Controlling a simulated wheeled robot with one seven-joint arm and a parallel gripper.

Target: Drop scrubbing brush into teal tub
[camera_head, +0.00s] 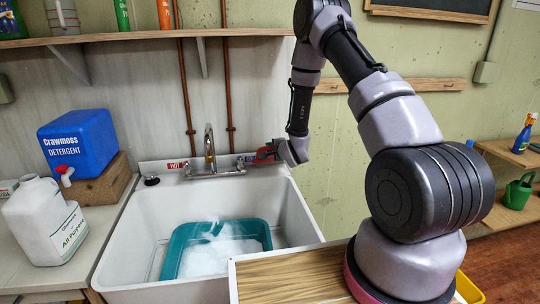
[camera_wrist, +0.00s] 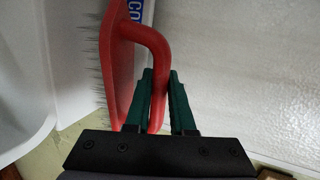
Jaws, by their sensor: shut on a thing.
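A red scrubbing brush (camera_wrist: 116,60) with dark bristles fills the left part of the wrist view; its bristles face left. My gripper (camera_wrist: 160,80) is shut on the brush's looped handle, with the green fingers on either side of it. In the head view my gripper (camera_head: 278,153) and the red brush (camera_head: 264,155) are at the sink's back right corner, near the faucet. The teal tub (camera_head: 178,250) stands in the white sink basin, lower and to the left of my gripper. White suds fill much of the tub.
The white sink (camera_head: 125,245) has a faucet (camera_head: 209,150) at its back rim. A blue detergent container (camera_head: 78,140) and a white jug (camera_head: 45,222) stand on the left counter. A wooden board (camera_head: 290,278) lies at the sink's front right. A shelf (camera_head: 130,38) runs above.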

